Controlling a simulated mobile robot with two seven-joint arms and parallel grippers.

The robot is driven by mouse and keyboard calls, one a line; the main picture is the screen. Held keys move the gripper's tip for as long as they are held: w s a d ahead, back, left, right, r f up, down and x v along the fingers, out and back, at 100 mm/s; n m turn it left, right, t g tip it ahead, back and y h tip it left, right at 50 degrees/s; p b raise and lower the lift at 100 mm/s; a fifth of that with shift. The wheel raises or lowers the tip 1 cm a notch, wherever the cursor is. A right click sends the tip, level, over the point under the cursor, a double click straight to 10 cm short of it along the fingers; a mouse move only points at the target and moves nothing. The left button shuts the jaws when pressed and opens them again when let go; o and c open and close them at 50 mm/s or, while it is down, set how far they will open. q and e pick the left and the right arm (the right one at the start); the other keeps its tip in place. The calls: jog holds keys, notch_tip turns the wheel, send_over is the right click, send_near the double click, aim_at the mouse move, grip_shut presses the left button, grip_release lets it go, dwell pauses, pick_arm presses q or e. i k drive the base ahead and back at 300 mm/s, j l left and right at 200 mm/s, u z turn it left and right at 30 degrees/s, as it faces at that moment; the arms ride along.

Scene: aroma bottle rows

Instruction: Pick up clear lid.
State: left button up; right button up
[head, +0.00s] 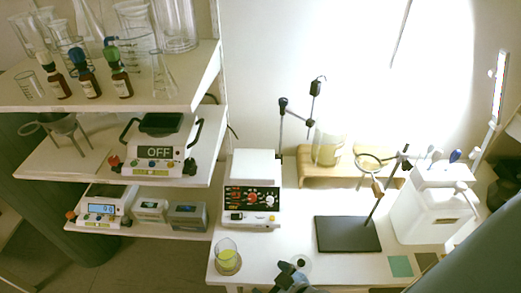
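Three brown bottles with white labels stand in a row on the top shelf at the upper left. The leftmost bottle (58,87) has a pale, see-through top that looks like the clear lid (44,60). The middle bottle (89,86) has a blue lid (77,57), and the right bottle (121,84) has a green lid (111,55). My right gripper (284,268) appears small and dark at the bottom middle, over the front of the table, far from the bottles. Its fingers are too small to judge. My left gripper is not in view.
Clear glassware (135,28) crowds the top shelf behind the bottles, and a flask (163,75) stands to their right. A beaker with yellow liquid (228,258), a hotplate (252,200), a ring stand (347,235) and a white jug (430,212) stand on the table.

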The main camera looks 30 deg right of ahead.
aim_at(302, 263)
jog(key=z, duration=1.45)
